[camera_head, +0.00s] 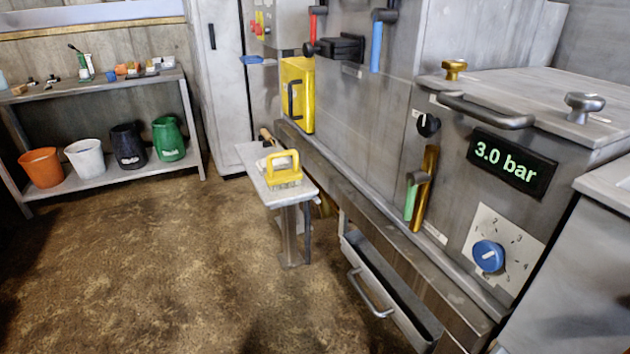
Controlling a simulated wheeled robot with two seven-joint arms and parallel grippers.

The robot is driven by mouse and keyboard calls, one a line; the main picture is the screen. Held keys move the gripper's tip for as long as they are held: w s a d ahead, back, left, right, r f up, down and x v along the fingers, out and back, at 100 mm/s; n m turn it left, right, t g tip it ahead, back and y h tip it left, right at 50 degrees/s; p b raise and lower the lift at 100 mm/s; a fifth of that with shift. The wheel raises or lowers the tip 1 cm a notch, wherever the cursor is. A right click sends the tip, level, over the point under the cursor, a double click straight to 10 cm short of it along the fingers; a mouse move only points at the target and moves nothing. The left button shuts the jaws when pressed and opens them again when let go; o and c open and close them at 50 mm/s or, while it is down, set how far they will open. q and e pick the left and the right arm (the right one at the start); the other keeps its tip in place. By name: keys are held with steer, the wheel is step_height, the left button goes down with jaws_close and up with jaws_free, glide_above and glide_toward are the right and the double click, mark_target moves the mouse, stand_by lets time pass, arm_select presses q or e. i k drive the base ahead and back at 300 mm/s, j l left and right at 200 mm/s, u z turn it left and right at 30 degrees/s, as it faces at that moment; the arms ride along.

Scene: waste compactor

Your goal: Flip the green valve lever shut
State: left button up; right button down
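The green valve lever (411,199) is on the front of the grey compactor, just left of an upright brass-coloured pipe or bar (427,183). Its green handle hangs down from a grey metal pivot at its top, roughly in line with the brass bar. Nothing touches or covers the lever. Neither of my grippers can be made out in the head view, so their state does not show.
A display reading 3.0 bar (511,164), a blue dial (488,256) and a black knob (428,125) surround the lever. Blue (377,46) and red (313,26) levers hang higher left. An open drawer (385,289) juts out below. A small bench (258,177) stands left; open floor lies beyond.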

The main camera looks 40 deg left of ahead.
mark_target(412, 179)
steer(key=u, duration=0.7)
steer(key=k+j, duration=0.05)
